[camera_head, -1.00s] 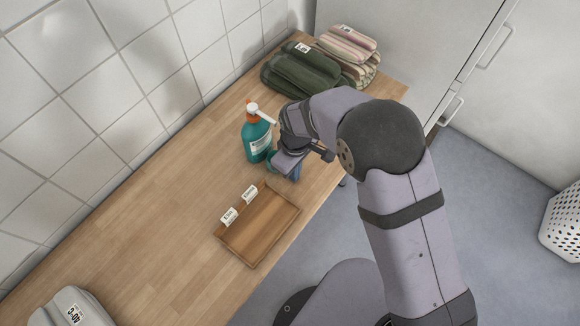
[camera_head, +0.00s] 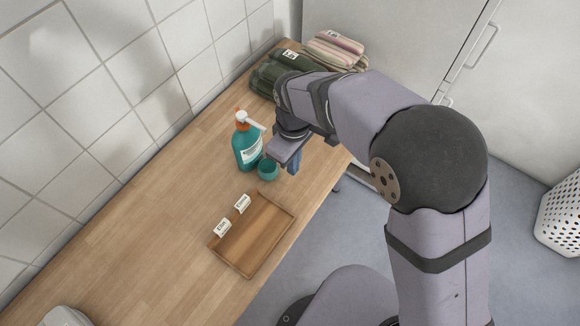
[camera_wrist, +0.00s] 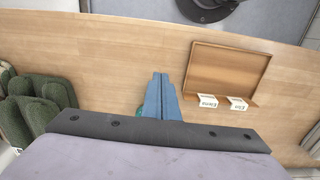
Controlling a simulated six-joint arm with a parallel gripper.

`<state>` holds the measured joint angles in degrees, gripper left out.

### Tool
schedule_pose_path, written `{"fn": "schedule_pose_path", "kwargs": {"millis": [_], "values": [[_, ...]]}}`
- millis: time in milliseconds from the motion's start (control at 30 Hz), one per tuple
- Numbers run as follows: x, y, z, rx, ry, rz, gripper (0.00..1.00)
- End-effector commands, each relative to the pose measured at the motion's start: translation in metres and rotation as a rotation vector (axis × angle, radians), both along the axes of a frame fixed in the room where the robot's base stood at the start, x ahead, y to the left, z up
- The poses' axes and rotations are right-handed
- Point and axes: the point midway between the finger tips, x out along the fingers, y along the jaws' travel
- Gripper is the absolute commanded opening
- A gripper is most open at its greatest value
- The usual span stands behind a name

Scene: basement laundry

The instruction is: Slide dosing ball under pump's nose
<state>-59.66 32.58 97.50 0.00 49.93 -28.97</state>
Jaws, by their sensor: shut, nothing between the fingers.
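The teal pump bottle (camera_head: 247,152) with an orange collar stands upright on the wooden counter. Its white nose (camera_head: 256,124) points right, toward my arm. The small teal dosing ball (camera_head: 268,170) sits on the counter just in front of the bottle, at its lower right. My gripper (camera_head: 295,162) is shut and empty, with blue fingers pointing down close to the right of the ball.
A wooden tray (camera_head: 224,256) with two white labels lies nearer on the counter (camera_head: 150,235). Folded green towels (camera_head: 268,82) and striped towels (camera_head: 335,50) are stacked at the far end. The tiled wall runs along the left.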

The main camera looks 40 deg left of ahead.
Motion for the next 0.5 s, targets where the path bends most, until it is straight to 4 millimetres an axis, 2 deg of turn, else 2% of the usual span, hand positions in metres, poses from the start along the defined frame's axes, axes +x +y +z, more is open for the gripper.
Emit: {"fn": "schedule_pose_path", "kwargs": {"millis": [133, 200, 300, 500], "values": [[0.024, -0.005, 0.019, 0.044, -0.027, -0.051, 0.0], [0.031, -0.017, 0.027, 0.055, -0.032, -0.082, 0.0], [0.025, -0.039, 0.032, 0.082, 0.0, -0.18, 0.0], [0.014, -0.044, 0.028, 0.116, 0.053, -0.635, 0.0]]}}
